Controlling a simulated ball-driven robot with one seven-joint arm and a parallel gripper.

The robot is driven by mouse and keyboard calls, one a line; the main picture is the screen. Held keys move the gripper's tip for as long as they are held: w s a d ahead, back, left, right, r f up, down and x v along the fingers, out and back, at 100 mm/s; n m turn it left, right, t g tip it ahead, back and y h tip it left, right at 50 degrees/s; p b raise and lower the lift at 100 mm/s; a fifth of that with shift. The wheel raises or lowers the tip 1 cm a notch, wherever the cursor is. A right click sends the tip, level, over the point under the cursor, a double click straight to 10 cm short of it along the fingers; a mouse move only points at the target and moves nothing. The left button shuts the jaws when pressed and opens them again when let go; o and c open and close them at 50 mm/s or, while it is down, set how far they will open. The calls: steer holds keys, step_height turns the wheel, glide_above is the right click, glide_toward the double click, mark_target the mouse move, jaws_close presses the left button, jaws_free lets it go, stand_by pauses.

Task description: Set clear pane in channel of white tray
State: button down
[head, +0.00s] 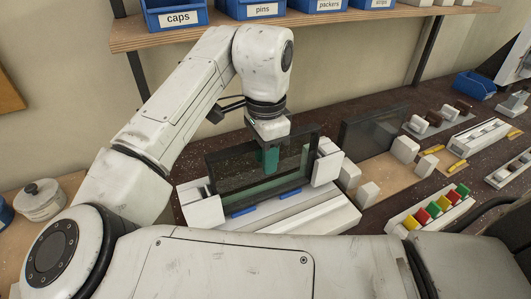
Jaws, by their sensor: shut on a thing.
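The clear pane (230,172), a dark see-through sheet, stands about upright over the white tray (318,218). My gripper (267,160), with green fingers, points down and is shut on the pane near its middle. The pane's lower edge is between the white blocks at the tray's left end (206,210) and right end (327,168). I cannot tell whether that edge rests in the channel or is a little above it. Two blue strips lie along the tray in front of the pane. The far finger is partly hidden.
Another dark see-through pane (370,130) stands behind right, near white blocks (405,149) on a wooden board. A rack with coloured pieces (430,208) lies front right. A shelf with blue bins (177,15) hangs above. A lidded pot (40,200) is at left.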

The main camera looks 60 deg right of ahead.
steer(key=shift+f, duration=0.2)
steer(key=c, duration=0.8)
jaws_free()
steer(key=shift+o, duration=0.2)
steer(key=shift+f, duration=0.1)
steer(key=shift+r+p, duration=3.65)
steer(key=shift+r, duration=0.45)
